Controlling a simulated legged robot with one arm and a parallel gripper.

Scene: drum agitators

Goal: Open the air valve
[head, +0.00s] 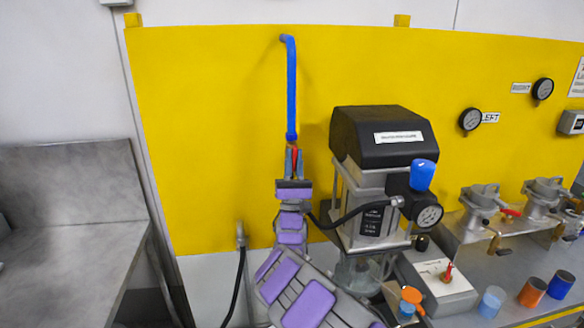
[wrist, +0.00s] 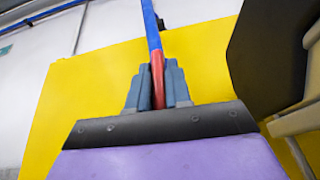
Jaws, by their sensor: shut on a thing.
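The air valve's red handle (head: 295,155) hangs at the lower end of a blue pipe (head: 291,90) in front of the yellow panel. My gripper (head: 294,163) is raised to it from below, with its fingers on either side of the handle. In the wrist view the red handle (wrist: 157,80) stands between the two grey-blue fingers (wrist: 157,88), below the blue pipe (wrist: 151,28). The fingers are shut on it. The valve body is mostly hidden, and the handle's exact angle is hard to tell.
A black-topped pump unit (head: 380,135) with a gauge (head: 429,216) and blue cap stands close to the right of my arm. A black hose (head: 350,219) runs from it toward my arm. A grey bench (head: 70,200) is at the left. The yellow panel (head: 205,140) left of the pipe is clear.

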